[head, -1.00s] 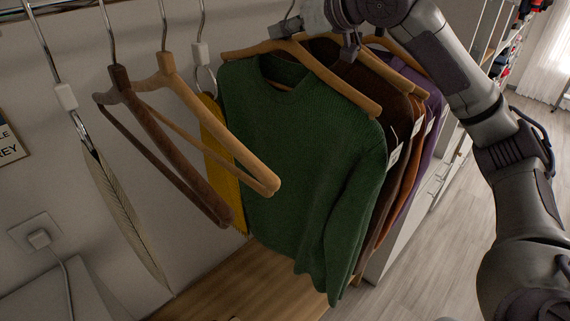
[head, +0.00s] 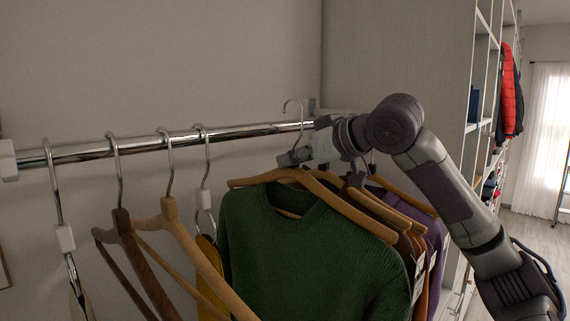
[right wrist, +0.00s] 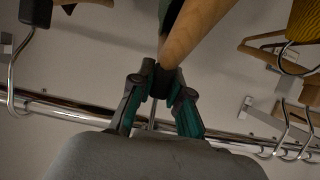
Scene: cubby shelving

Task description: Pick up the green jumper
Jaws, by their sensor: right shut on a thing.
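The green jumper (head: 300,250) hangs on a wooden hanger (head: 345,208) in the head view, its lower part cut off by the frame. My right gripper (head: 292,158) is shut on this hanger at the base of its metal hook (head: 293,104). The hook's curve stands clearly higher above the rail than the other hooks do. In the right wrist view the fingers (right wrist: 162,88) close around the hanger's neck, with the wooden arm (right wrist: 195,30) extending beyond. A little dark green cloth shows beside it. My left gripper is not in view.
The chrome rail (head: 85,151) crosses the head view. Empty wooden hangers (head: 190,245) and a yellow garment (head: 208,250) hang left of the jumper. Brown, orange and purple garments (head: 437,238) hang close on its right. A tall shelving unit (head: 400,55) stands behind at right.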

